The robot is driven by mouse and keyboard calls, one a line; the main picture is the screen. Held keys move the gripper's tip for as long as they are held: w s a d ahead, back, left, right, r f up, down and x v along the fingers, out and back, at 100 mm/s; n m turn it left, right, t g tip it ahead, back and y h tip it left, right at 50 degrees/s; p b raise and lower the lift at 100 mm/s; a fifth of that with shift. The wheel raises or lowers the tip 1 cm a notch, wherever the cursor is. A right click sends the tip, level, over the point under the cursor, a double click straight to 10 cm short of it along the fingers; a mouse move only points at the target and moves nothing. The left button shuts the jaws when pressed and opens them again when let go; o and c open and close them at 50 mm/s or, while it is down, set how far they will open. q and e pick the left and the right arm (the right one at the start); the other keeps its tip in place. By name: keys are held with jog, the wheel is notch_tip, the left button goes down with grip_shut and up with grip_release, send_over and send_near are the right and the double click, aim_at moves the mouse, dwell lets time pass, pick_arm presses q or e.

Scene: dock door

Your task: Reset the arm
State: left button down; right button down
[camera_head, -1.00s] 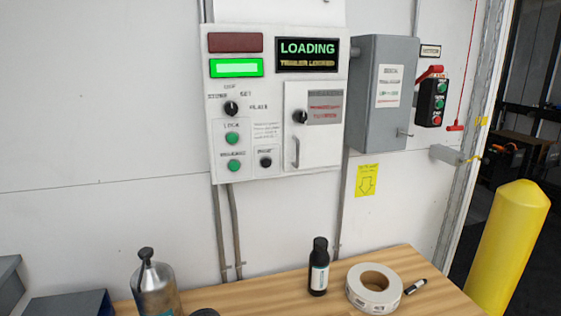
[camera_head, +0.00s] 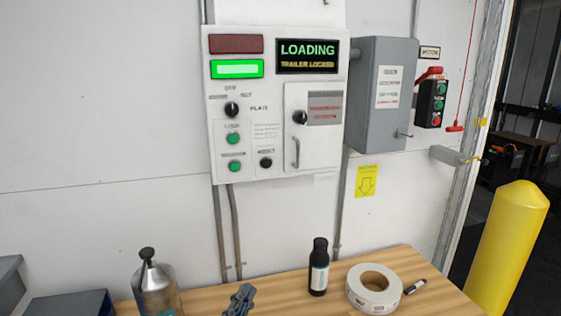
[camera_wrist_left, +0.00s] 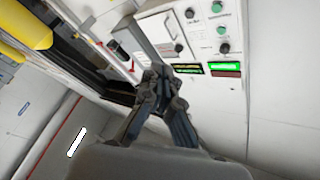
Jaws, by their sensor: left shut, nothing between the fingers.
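My left gripper (camera_head: 240,300) shows at the bottom edge of the head view, in front of the wooden table. In the left wrist view its dark fingers (camera_wrist_left: 160,82) are together and hold nothing. The dock control panel (camera_head: 222,130) is on the white wall above, apart from the gripper. Its screen reads LOADING, TRAILER LOCKED, and a green light is lit under a dark red one. The panel also shows in the left wrist view (camera_wrist_left: 203,40). My right gripper is not in view.
On the wooden table (camera_head: 275,292) stand a metal bottle (camera_head: 157,292), a black bottle (camera_head: 318,268), a tape roll (camera_head: 373,288) and a marker (camera_head: 415,287). A grey box (camera_head: 383,125) hangs beside the panel. A yellow bollard (camera_head: 508,250) stands at the right.

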pick_arm(q)
jog(key=s+a+f+n+g+y, duration=0.35)
jog(key=a+f, duration=0.25)
jog(key=f, duration=0.2)
jog(key=s+a+f+n+g+y, duration=0.25)
jog(key=a+f+n+y, duration=0.2)
jog(key=f, duration=0.25)
jog(key=s+a+f+n+g+h, duration=0.1)
jog(key=s+a+f+n+g, duration=0.1)
jog(key=s+f+g, duration=0.5)
jog(key=s+a+f+n+g, duration=0.15)
jog(key=s+f, duration=0.25)
jog(key=s, duration=0.6)
notch_tip(320, 180, down, 28)
jog(key=s+g, duration=0.3)
jog(key=s+a+f, duration=0.2)
jog(key=s+f, duration=1.3)
jog(key=s, duration=0.1)
jog(key=shift+a+m+g, duration=0.4)
jog(key=shift+m+g, duration=0.05)
